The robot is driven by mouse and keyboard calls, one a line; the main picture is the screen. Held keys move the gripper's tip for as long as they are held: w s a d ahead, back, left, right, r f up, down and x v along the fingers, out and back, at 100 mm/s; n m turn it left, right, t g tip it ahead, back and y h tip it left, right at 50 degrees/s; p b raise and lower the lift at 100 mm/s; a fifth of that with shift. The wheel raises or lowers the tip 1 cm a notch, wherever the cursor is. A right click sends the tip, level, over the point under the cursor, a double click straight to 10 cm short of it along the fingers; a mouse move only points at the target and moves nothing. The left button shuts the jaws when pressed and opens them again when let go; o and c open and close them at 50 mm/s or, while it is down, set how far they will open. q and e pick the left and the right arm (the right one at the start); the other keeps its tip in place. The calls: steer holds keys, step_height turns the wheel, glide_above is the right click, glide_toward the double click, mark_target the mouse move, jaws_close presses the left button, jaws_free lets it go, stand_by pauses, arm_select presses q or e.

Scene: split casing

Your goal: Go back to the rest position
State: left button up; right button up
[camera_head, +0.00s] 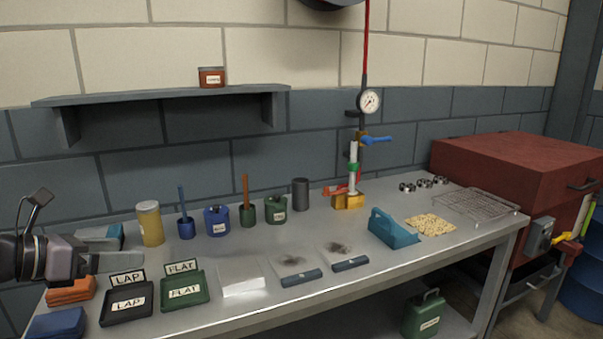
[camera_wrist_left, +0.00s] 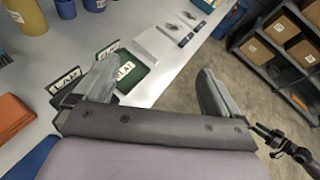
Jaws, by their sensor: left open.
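My left gripper (camera_head: 112,250) comes in from the left edge in the head view, above the left end of the grey workbench (camera_head: 345,285). In the left wrist view its two fingers (camera_wrist_left: 160,88) are wide apart with nothing between them. The black LAP tray (camera_head: 127,304) and the green FLAT tray (camera_head: 185,290) lie below and to the right of it on the bench. Both trays also show beyond the fingers in the left wrist view, partly hidden by the left finger.
A red cabinet (camera_head: 520,175) stands at right. A shelf (camera_head: 160,95) hangs above.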

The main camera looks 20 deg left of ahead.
arm_select(q)
steer(key=d+f+n+h+b, duration=0.1)
steer(key=d+f+n+h, duration=0.2)
steer(key=d+f+n, duration=1.5)
steer(key=s+d+f+n+g+y, duration=0.1)
steer(key=s+d+f+n+y, duration=0.2)
steer(key=s+f+n, duration=0.3)
steer(key=s+d+f+n+g+y+b, duration=0.1)
steer(key=s+d+f+n+y, duration=0.2)
steer(key=s+f+n, duration=0.4)
step_height(320, 180, down, 7)
steer(key=n, duration=0.5)
steer(key=shift+r, duration=0.15)
